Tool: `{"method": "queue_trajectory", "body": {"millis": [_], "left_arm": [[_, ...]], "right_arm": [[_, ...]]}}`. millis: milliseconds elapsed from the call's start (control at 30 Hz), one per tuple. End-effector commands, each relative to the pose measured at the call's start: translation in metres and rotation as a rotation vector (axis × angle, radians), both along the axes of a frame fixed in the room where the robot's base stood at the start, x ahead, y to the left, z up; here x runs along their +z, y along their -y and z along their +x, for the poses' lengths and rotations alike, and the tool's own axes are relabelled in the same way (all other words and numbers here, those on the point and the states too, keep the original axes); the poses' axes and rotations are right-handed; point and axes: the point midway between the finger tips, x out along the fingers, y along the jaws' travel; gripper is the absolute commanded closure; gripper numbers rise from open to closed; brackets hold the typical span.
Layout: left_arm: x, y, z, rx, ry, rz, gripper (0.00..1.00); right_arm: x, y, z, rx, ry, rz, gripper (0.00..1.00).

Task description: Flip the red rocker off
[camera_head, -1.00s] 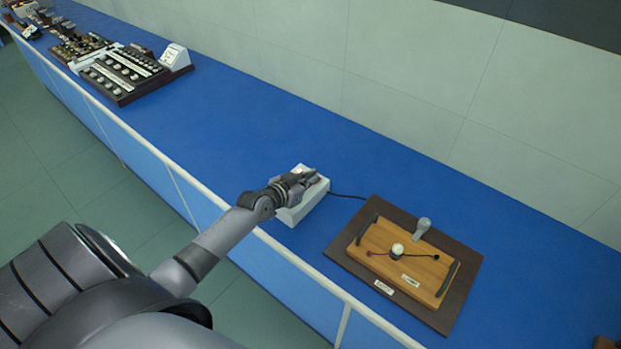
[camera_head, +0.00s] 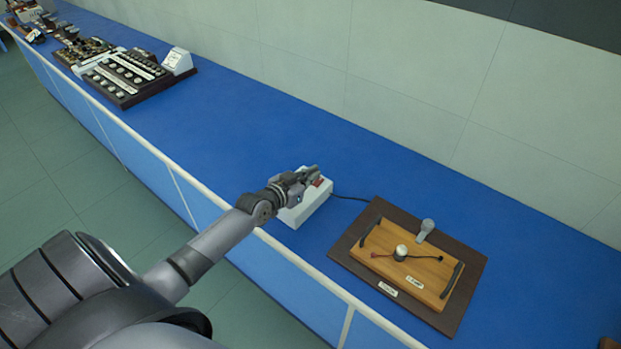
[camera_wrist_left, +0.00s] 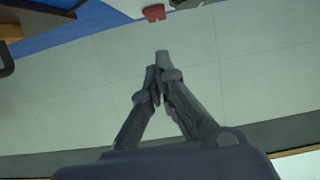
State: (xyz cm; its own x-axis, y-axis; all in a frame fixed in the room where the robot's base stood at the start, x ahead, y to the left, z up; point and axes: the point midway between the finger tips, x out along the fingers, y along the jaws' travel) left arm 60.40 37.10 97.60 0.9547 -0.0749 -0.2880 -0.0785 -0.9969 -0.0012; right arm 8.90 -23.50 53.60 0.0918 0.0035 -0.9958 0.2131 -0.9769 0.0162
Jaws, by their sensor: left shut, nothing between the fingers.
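The red rocker (camera_head: 318,183) is on the top of a white box (camera_head: 312,206) on the blue bench, and its far part shows just beside my gripper. My left gripper (camera_head: 314,171) is shut and empty, its fingertips over the box's far side next to the rocker. I cannot tell whether they touch it. In the left wrist view the shut fingertips (camera_wrist_left: 162,58) are in the middle, with the red rocker (camera_wrist_left: 154,13) apart from them at the top edge. The rocker's tilt is too small to read. My right gripper is out of view.
A cable runs from the box to a wooden board (camera_head: 445,290) on a dark base (camera_head: 470,262), with a lamp-like part (camera_head: 427,226). Panels with many knobs (camera_head: 125,75) stand far left. The blue bench (camera_head: 240,125) between is clear; a wall rises behind.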

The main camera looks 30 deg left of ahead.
Motion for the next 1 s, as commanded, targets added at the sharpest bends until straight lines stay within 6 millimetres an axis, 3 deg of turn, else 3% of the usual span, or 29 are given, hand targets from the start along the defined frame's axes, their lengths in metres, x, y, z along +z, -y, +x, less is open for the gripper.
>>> {"method": "queue_trajectory", "body": {"millis": [300,500,1000], "left_arm": [[0.006,-0.005,-0.062,-0.001,-0.003,0.001,1.00],[0.010,-0.007,-0.088,-0.001,-0.002,0.000,1.00],[0.014,-0.008,-0.099,0.000,-0.001,0.000,1.00]], "right_arm": [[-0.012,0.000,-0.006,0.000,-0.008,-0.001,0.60],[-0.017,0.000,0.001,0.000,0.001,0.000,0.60],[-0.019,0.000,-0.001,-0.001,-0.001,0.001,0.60]]}}
